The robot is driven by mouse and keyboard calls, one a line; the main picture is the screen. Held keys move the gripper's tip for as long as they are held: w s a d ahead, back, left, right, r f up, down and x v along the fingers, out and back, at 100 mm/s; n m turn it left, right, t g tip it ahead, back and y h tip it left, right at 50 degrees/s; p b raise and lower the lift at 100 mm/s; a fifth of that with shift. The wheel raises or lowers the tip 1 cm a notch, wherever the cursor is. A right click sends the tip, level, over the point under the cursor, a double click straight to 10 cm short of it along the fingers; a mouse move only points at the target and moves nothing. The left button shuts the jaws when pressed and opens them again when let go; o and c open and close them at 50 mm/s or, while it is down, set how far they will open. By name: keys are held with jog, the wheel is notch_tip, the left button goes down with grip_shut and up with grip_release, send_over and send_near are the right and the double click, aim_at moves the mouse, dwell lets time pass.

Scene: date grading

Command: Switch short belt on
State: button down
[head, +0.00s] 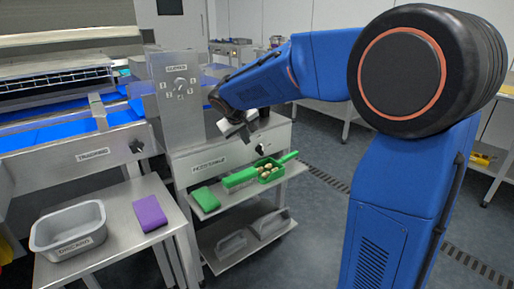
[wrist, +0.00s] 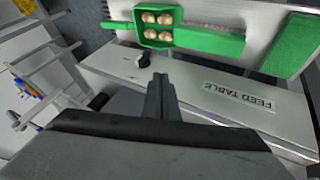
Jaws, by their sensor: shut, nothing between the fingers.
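A dark knob (head: 260,148) sits on the front face of the feed table (head: 230,153), right of its label. In the wrist view the knob (wrist: 143,60) is just beyond and slightly left of my fingertips. My gripper (head: 247,131) is shut and empty, above and in front of that face; its closed fingers (wrist: 160,80) point towards the knob with a visible gap. Another dark knob (head: 136,146) is on the machine front at left. No label I can read names the short belt.
Below the feed table, a shelf holds a green tray (head: 240,178) with several dates and a green block (head: 205,200). Grey scoop-like pieces (head: 230,244) lie on the lower shelf. A metal bin (head: 50,229) and a purple block (head: 149,213) are on the left table.

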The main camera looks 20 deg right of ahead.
jog(key=shift+w+a, duration=0.15)
jog(key=shift+w, duration=0.25)
jog(key=shift+f, duration=0.1)
send_near(259, 152)
jog(key=a+f, duration=0.1)
jog(key=w+a+f, duration=0.1)
jog(key=f, duration=0.1)
jog(key=shift+a+f, duration=0.15)
jog(key=shift+a, duration=0.05)
jog(key=shift+w+d, duration=0.25)
jog(key=shift+d, duration=0.9)
jog(key=shift+w+d, duration=0.25)
jog(key=shift+d, duration=0.55)
